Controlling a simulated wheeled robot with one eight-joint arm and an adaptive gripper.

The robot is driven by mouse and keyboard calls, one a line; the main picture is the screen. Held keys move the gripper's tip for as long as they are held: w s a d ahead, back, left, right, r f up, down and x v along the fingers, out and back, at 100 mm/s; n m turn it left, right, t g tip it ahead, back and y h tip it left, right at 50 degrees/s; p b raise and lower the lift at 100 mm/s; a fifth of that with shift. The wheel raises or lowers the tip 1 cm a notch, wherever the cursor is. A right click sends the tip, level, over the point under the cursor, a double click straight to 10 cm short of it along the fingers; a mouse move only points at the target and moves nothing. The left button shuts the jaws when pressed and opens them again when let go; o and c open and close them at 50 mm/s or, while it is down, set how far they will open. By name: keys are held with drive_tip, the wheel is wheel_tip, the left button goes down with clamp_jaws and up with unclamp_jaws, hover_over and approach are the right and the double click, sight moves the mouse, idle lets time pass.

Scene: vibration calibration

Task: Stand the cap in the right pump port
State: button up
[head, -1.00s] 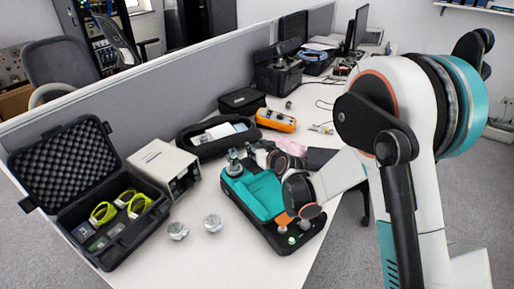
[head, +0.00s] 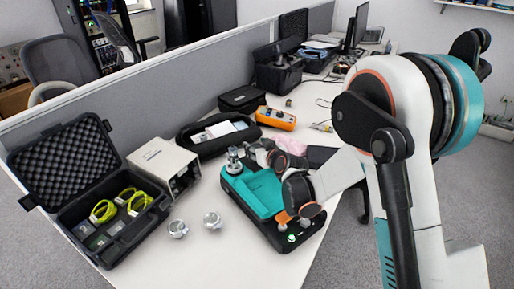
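The teal and black pump unit (head: 262,195) lies on the white table, partly hidden by my arm. Upright silver metal fittings (head: 234,160) stand at its far left end; I cannot tell ports from caps there. Two loose silver cap-like pieces (head: 178,229) and (head: 212,222) rest on the table left of the unit. My gripper (head: 250,153) is at the unit's far end, just right of the silver fittings. Its fingers are too small and dark to show whether they are open or hold anything. Small orange and pale parts (head: 283,217) show at the unit's near end.
A grey box instrument (head: 160,160) and an open black case (head: 88,215) with yellow cables stand at left. A black pouch (head: 205,150), an orange meter (head: 276,118) and a pink cloth (head: 291,145) lie behind. The table in front of the loose silver pieces is clear.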

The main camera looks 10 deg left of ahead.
idle(0.3)
drive_tip(key=v, duration=1.2)
drive_tip(key=s+d+r+m+h+p, duration=0.15)
drive_tip(key=s+d+r, duration=0.25)
drive_tip(key=d+r, duration=0.85)
drive_tip(key=s+d+f+m+g+h, duration=0.1)
drive_tip(key=s+d+m+g+h, duration=0.1)
drive_tip(key=s+d, duration=0.6)
drive_tip(key=s+d+f+m+g+h+b, duration=0.1)
drive_tip(key=s+d+m+h, duration=0.2)
drive_tip(key=s+d, duration=0.5)
drive_tip(key=s+h, duration=0.1)
drive_tip(key=s, duration=0.7)
drive_tip(key=shift+d+f+m+g, duration=0.35)
drive_tip(key=shift+d+f+g, duration=0.05)
drive_tip(key=shift+s, duration=0.15)
